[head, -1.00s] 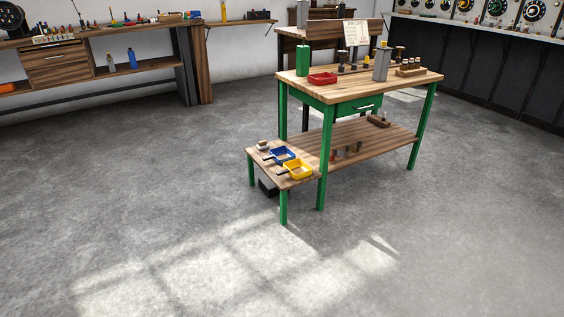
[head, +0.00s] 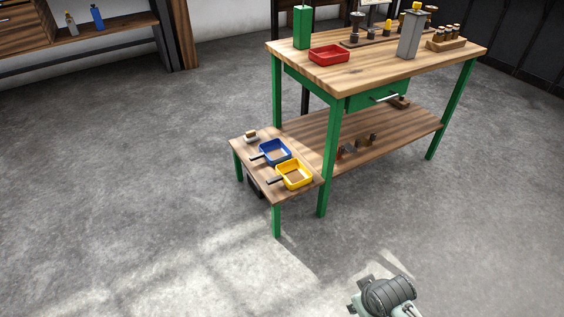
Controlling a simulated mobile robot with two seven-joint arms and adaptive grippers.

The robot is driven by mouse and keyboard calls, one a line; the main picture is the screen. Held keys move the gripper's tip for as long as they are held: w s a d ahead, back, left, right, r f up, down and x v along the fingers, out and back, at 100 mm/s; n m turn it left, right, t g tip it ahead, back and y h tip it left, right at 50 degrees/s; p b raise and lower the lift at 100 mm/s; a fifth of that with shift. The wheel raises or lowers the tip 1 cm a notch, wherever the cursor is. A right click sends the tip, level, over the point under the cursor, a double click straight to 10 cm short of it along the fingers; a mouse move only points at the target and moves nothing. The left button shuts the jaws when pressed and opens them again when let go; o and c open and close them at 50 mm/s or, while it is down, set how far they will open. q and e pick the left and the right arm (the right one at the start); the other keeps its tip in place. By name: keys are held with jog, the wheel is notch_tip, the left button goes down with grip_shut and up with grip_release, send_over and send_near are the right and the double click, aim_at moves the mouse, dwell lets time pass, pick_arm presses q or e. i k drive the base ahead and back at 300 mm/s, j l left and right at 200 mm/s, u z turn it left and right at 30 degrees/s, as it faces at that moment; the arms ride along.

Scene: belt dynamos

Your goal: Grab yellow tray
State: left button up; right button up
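The yellow tray (head: 307,184) sits on the low wooden side table (head: 262,187), near its right front end. Part of my own arm shows at the bottom right of the head view, well in front of the tables. Neither gripper's fingers can be seen.
A taller green-legged workbench (head: 362,69) stands right behind the side table. It carries a red tray (head: 329,54), a green box (head: 303,28) and a grey block (head: 410,36). Its lower shelf (head: 400,133) holds small parts. The floor in front is clear.

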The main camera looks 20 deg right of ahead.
aim_at(294, 174)
jog(key=i+l+u, duration=0.1)
jog(key=l, duration=0.25)
jog(key=i+l+u, duration=0.1)
jog(key=l, duration=0.3)
jog(key=i+l, duration=0.25)
jog(key=l, duration=0.15)
jog(key=i+l+u, duration=0.15)
jog(key=l, duration=0.4)
jog(key=l+u, duration=0.15)
jog(key=l, duration=0.4)
